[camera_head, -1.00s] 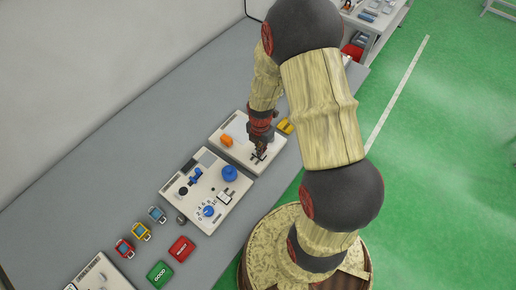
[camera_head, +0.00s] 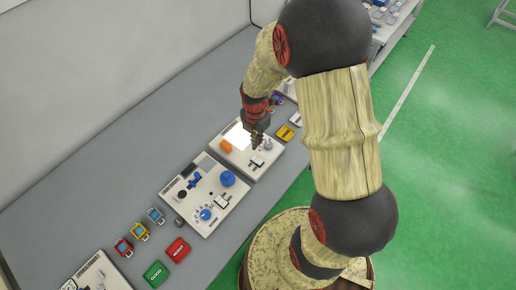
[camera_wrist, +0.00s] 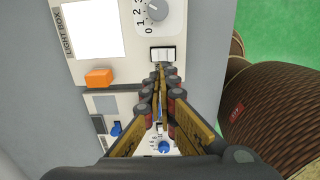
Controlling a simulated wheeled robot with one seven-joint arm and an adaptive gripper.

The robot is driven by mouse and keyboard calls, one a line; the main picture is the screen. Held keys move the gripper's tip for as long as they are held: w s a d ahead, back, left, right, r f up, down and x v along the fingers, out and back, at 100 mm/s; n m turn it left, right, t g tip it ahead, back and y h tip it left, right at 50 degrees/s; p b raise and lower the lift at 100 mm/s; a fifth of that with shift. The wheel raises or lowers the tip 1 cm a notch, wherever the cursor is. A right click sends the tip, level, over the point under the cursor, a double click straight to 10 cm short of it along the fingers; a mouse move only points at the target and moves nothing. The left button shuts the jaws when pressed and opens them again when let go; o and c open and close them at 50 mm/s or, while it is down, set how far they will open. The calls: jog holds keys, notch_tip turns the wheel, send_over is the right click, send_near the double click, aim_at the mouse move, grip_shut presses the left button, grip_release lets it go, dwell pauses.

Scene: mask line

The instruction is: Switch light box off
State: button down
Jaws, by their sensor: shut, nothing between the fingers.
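The light box (camera_head: 242,163) is a cream panel on the grey table, with a bright white screen (camera_head: 238,137). In the wrist view its label reads LIGHT BOX beside the white screen (camera_wrist: 95,30). A small black-and-white rocker switch (camera_head: 257,161) sits near the panel's front edge; it also shows in the wrist view (camera_wrist: 163,54). A numbered dial (camera_wrist: 154,10) is beside it. My gripper (camera_head: 257,144) is shut and empty, above the panel and close to the switch. In the wrist view my fingertips (camera_wrist: 161,70) point just short of the switch, apparently apart from it.
An orange block (camera_head: 225,146) sits at the light box's left edge. A second panel (camera_head: 207,223) with blue knobs lies to the left. Red and green boxes (camera_head: 178,248) (camera_head: 157,274) and small coloured items lie further left. A yellow item (camera_head: 285,133) lies right of the light box.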

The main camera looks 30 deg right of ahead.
jog(key=shift+d+r, duration=0.1)
jog(key=shift+r, duration=1.4)
jog(key=s+a+r+m+t+b, duration=0.2)
jog(key=s+a+r+m+b, duration=0.2)
jog(key=m, duration=0.7)
jog(key=s+a+r+m+t+b, duration=0.3)
jog(key=s+a+r+m+b, duration=0.2)
jog(key=s+r+m+b, duration=0.3)
jog(key=s+r+m, duration=0.3)
jog(key=shift+s+r+t, duration=0.3)
jog(key=shift+s, duration=0.05)
